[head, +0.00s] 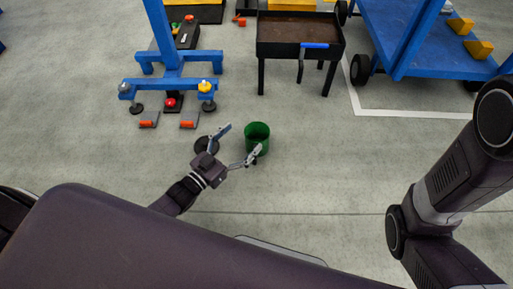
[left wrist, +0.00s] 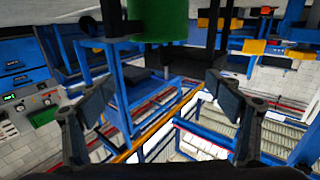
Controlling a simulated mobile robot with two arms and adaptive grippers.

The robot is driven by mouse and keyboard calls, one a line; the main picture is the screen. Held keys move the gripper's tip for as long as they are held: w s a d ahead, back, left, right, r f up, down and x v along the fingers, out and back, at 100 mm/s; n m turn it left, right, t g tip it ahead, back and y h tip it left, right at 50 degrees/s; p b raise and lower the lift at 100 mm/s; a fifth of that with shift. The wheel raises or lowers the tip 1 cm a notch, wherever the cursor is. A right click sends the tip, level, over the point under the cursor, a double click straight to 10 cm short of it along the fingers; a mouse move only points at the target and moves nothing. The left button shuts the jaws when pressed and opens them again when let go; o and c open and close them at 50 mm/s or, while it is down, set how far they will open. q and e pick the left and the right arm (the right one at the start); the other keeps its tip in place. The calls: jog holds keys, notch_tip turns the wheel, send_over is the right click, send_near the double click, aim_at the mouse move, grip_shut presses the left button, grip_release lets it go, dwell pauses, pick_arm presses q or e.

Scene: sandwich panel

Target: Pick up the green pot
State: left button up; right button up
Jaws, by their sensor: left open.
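The green pot (head: 257,138) is an open-topped round container in the middle of the head view, just right of my left gripper. My left gripper (head: 243,138) is open, with its fingers spread toward the pot; the nearer finger overlaps the pot's lower edge in the picture. In the left wrist view the pot (left wrist: 160,22) shows at the top centre, cut off by the frame edge, beyond the empty gap between the open fingers (left wrist: 160,95). I cannot tell whether a finger touches it. My right arm shows at the right, but its gripper is out of view.
A blue stand (head: 175,85) with feet is at upper left. A dark tray table (head: 300,48) with a blue-handled tool (head: 314,46) stands behind the pot. A blue wheeled cart (head: 420,45) is at upper right. Grey floor (head: 330,160) is clear right of the pot.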

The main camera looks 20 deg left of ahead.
aim_at(249, 141)
pick_arm(q)
notch_tip(249, 141, down, 6)
jog(key=b, duration=0.3)
jog(key=shift+r+b, duration=0.1)
jog(key=shift+b, duration=0.3)
jog(key=shift+b+x, duration=0.5)
jog(key=shift+x, duration=0.6)
jog(key=b+x, duration=0.3)
jog(key=x, duration=0.1)
jog(key=shift+w+r, duration=0.15)
jog(key=shift+w+d+r, duration=0.1)
jog(key=shift+w+d, duration=0.15)
jog(key=shift+w, duration=0.2)
jog(key=shift+c, duration=0.4)
jog(key=c, duration=1.5)
jog(key=shift+r, duration=0.15)
